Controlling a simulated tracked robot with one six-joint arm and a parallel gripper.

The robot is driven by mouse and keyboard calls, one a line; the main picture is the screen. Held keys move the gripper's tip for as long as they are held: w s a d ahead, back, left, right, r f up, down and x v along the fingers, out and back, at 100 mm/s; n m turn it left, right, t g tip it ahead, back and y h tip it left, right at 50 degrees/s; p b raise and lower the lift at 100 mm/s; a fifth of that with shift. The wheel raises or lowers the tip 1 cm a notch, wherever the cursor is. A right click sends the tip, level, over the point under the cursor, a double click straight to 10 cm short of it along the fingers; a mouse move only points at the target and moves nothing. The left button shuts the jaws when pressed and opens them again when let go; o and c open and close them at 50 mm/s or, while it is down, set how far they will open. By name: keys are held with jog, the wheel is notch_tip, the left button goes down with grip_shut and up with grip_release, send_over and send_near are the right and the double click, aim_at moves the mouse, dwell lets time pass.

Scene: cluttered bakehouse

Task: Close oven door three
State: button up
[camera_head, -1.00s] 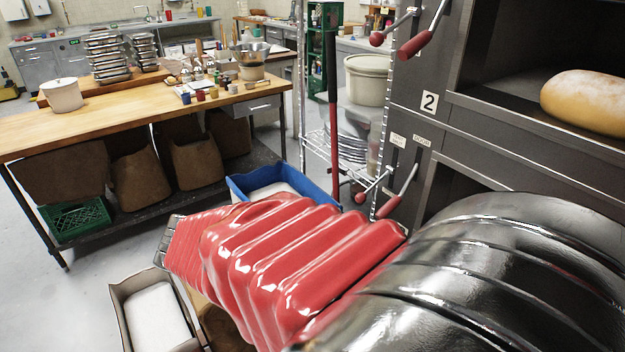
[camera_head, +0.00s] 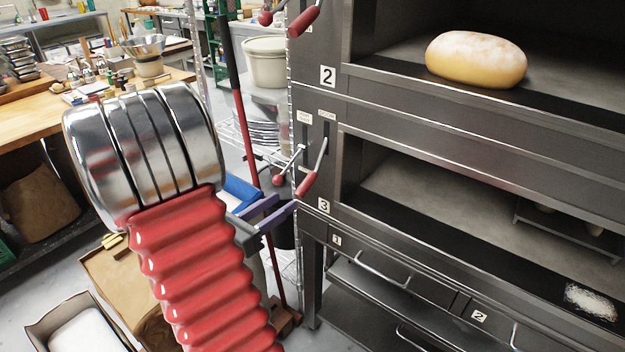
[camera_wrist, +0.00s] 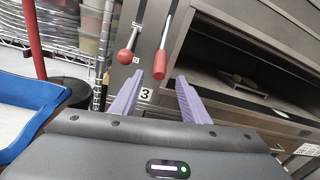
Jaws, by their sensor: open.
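Oven chamber three (camera_head: 450,200), marked by a "3" label (camera_head: 323,206), stands open, with its dark interior showing. I cannot make out its door panel. Left of it, a door lever (camera_head: 307,184) with a red grip hangs slanting down; its grip also shows in the wrist view (camera_wrist: 160,65). A second lever with a red ball knob (camera_head: 279,180) is just left of it, also in the wrist view (camera_wrist: 125,57). My gripper (camera_head: 287,201) has its purple fingers apart and empty. In the wrist view my gripper (camera_wrist: 160,77) points at the door lever's grip, which appears between its fingertips; contact is unclear.
Chamber two above holds a loaf (camera_head: 476,60). Drawers with bar handles (camera_head: 382,272) lie below. A red pole (camera_head: 247,140), a blue tub (camera_head: 240,190) and wire shelving stand left of the oven.

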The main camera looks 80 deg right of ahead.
jog(key=shift+d, duration=0.1)
dwell(0.3)
jog(key=shift+x, duration=6.85)
jog(key=shift+s, duration=0.1)
jog(key=shift+c, duration=0.2)
grip_shut()
